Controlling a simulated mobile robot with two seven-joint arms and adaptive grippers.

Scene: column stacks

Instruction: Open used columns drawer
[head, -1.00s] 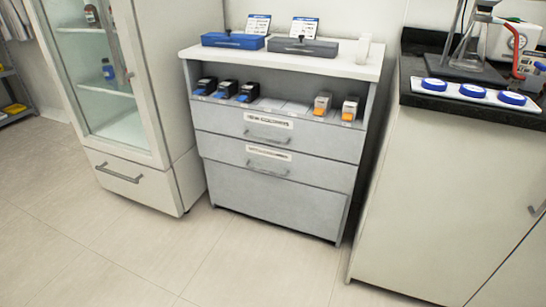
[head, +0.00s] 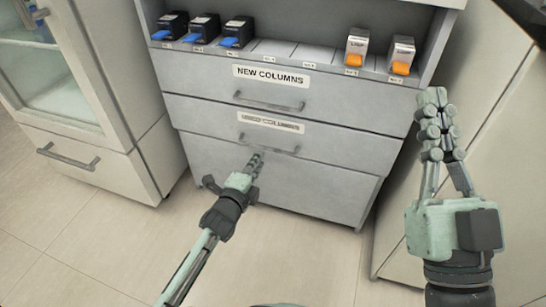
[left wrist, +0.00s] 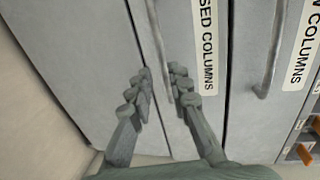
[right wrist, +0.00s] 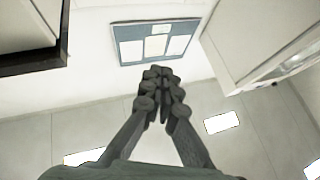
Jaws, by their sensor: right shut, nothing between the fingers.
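The used columns drawer (head: 340,147) is the lower labelled drawer of the grey cabinet and is closed. Its bar handle (head: 268,147) sits just below its label (head: 270,123). My left gripper (head: 257,162) is at the left part of this handle. In the left wrist view, its fingers (left wrist: 160,88) are apart, with the handle (left wrist: 159,40) running between them; I cannot tell whether they touch it. My right gripper (head: 432,105) is shut and empty, raised in front of the cabinet's right side. Its closed fingers also show in the right wrist view (right wrist: 160,85).
The new columns drawer (head: 200,83) is closed above. Three dark blocks with blue fronts (head: 203,30) and two pale ones with orange fronts (head: 356,48) stand on the open shelf. A glass-door cabinet (head: 60,110) is left, a counter unit (head: 510,130) right. Floor in front is clear.

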